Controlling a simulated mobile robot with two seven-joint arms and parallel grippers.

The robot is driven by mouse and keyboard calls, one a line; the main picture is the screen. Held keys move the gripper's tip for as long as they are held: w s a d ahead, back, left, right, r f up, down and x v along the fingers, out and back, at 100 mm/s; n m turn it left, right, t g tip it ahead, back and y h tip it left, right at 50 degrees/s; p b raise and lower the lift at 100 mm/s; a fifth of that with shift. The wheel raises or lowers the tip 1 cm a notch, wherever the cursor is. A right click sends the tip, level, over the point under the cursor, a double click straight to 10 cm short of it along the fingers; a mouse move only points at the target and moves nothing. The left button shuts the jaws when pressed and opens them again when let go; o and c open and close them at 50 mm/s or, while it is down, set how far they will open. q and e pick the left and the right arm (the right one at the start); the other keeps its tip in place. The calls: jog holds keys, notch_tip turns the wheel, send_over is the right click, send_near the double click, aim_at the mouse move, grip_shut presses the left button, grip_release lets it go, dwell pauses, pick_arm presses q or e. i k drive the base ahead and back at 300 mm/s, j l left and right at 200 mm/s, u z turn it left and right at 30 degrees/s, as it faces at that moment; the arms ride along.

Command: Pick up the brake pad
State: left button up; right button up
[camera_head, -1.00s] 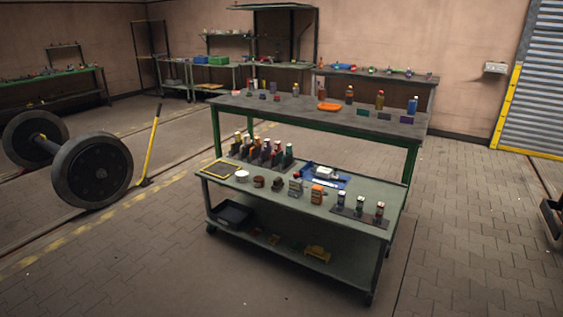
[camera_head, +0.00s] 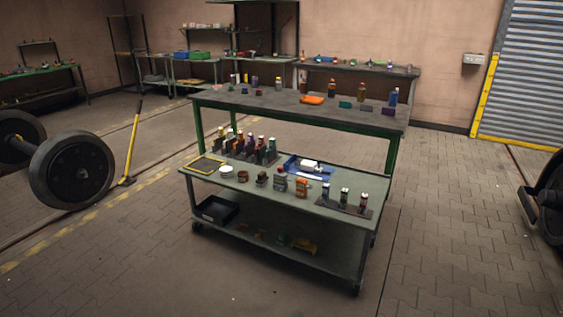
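I cannot tell a brake pad apart among the small items at this distance. A grey-green cart (camera_head: 245,182) stands in the middle with several small items on its top. Neither of my grippers is in view.
A wheelset (camera_head: 72,170) and a yellow-handled lever (camera_head: 133,145) stand at left. A dark wheel (camera_head: 547,205) shows at the right edge. The paved floor in front is clear.

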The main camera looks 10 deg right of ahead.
aim_at(218, 142)
jog(key=u, duration=0.3)
jog(key=i+j+u, duration=0.1)
jog(key=i+u, duration=0.4)
jog(key=i, duration=5.25)
jog(key=i+j, duration=0.1)
jog(key=i, duration=0.7)
jog(key=i+j+z, duration=0.1)
jog(key=i, duration=0.75)
jog(key=i+z, duration=0.15)
jog(key=z, duration=1.25)
